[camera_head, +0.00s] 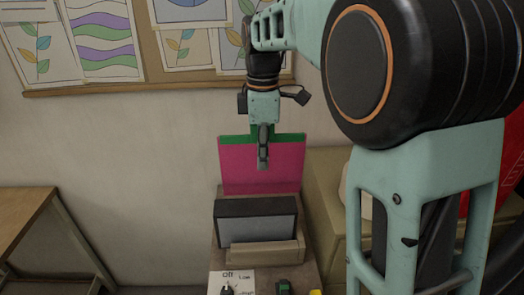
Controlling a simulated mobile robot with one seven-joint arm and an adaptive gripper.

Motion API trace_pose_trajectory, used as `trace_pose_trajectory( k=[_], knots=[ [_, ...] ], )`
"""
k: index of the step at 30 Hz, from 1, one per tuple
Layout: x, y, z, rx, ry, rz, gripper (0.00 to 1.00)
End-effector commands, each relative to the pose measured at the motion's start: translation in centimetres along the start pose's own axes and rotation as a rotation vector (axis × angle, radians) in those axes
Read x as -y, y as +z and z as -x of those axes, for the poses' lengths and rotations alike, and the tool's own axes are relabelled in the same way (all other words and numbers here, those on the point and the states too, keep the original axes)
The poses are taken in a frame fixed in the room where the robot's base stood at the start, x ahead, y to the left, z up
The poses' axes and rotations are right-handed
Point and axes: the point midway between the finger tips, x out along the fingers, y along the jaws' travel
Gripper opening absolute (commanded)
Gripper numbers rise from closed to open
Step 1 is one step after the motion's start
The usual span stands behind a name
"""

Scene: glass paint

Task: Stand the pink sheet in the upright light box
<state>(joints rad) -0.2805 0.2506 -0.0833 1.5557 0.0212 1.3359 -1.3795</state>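The pink sheet (287,165) stands upright with a green strip along its top edge, behind the light box. Its lower edge meets a wooden part at the back, and I cannot tell whether it rests there. My gripper (263,155) points down at the middle of the sheet's top edge. One finger shows in front of the pink face; the other is hidden, so I cannot tell whether it is shut on the sheet. The upright light box (260,228) has a dark frame and a grey front panel, with a wooden ledge (262,253) before it.
A white label card (232,281) with a switch sits in front of the light box, with small green and yellow items to its right. A wooden table (24,215) stands at left. A cabinet (327,195) is close at right. Pictures hang on a board behind.

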Motion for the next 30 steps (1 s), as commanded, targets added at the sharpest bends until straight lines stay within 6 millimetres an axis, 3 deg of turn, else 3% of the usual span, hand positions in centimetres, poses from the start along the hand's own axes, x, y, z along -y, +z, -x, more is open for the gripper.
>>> trace_pose_trajectory(
  k=[8, 30],
  knots=[
    [0.0, -0.1, -2.9, 0.000, -0.001, 0.002, 0.00],
    [0.0, 0.0, -13.0, -0.001, 0.002, 0.000, 0.00]
  ],
)
